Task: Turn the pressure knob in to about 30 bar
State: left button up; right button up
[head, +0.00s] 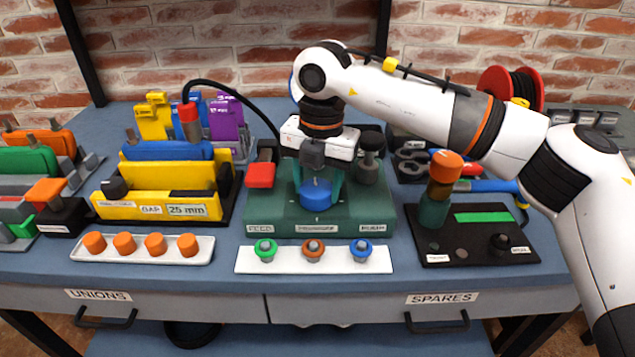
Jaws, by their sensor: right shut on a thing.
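The blue knob (315,195) sits at the front middle of a green block (270,215). A small label below it is too small to read. My right gripper (317,183) points down over the knob from above. Its fingers are shut on the knob, one on each side, and partly hide it. The knob's turn angle cannot be read. A black panel (460,255) at the right bears a green strip (482,217); no pressure figure is readable. My left gripper is not in view.
A red-capped part (261,175) and a black knob (371,141) flank the gripper. In front lies a white strip (340,265) with green, orange and blue pieces. A yellow fixture (160,205) and a tray of orange caps (140,258) stand left. An orange-topped post (446,165) stands right.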

aim_at(321, 188)
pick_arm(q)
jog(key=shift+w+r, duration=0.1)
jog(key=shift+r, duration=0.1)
pick_arm(e)
jog(key=shift+w+r, duration=0.1)
jog(key=o, duration=1)
jog(key=shift+c, duration=0.2)
jog(key=shift+r, duration=0.3)
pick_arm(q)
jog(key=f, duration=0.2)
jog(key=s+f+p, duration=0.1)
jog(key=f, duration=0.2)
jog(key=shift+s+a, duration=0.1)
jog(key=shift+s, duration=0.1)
pick_arm(e)
notch_tip(321, 188, up, 11)
jog(key=shift+d+r, duration=0.15)
jog(key=shift+d, duration=0.15)
pick_arm(q)
jog(key=shift+p, duration=0.3)
